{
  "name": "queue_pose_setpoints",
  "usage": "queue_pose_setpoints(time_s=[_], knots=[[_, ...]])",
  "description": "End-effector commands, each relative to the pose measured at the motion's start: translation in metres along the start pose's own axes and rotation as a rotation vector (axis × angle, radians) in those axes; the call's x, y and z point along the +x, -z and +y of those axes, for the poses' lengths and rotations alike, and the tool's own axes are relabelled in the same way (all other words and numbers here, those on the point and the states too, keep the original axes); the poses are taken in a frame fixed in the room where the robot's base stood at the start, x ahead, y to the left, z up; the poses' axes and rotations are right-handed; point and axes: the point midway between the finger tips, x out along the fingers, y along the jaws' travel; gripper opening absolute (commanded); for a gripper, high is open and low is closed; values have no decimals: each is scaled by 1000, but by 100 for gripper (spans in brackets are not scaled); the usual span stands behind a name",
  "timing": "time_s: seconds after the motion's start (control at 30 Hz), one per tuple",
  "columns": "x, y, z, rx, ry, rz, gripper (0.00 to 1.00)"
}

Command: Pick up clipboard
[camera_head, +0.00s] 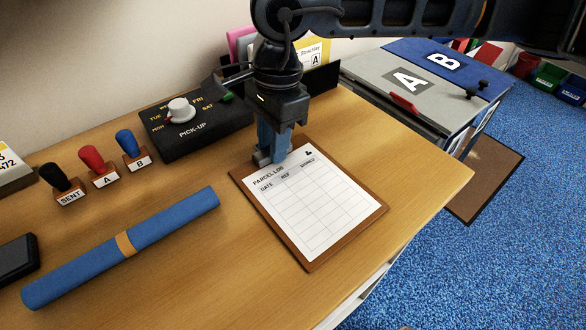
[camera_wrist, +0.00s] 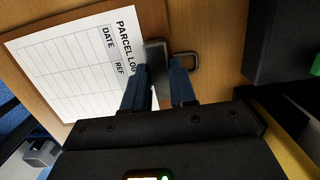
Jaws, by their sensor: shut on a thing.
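The clipboard (camera_head: 312,210) is a brown board with a white "Parcel Log" sheet, lying on the wooden table near its right edge. It also shows in the wrist view (camera_wrist: 75,65). My gripper (camera_head: 271,158) is at the clipboard's top edge, pointing down. In the wrist view my gripper (camera_wrist: 168,75) has its fingers close together at the board's upper edge, around part of a dark metal clip. My gripper is shut on the clipboard there. The clip is partly hidden by the fingers. I cannot tell any gap between the board and the table.
A black pick-up dial box (camera_head: 190,125) stands behind left. Stamps (camera_head: 97,166) and a blue roll (camera_head: 122,248) lie left. File holders with folders (camera_head: 318,58) stand behind my gripper. Grey and blue A and B bins (camera_head: 420,85) stand right, beyond the table edge.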

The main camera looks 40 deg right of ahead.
Motion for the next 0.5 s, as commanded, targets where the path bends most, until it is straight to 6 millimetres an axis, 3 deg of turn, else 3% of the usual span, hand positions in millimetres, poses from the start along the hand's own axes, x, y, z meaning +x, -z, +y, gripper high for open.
queue_pose_setpoints(time_s=[0.27, 0.5], knots=[[-10, -1, -1, 0, 2, 1, 0], [-45, 2, 4, 2, 4, 2, 0]])
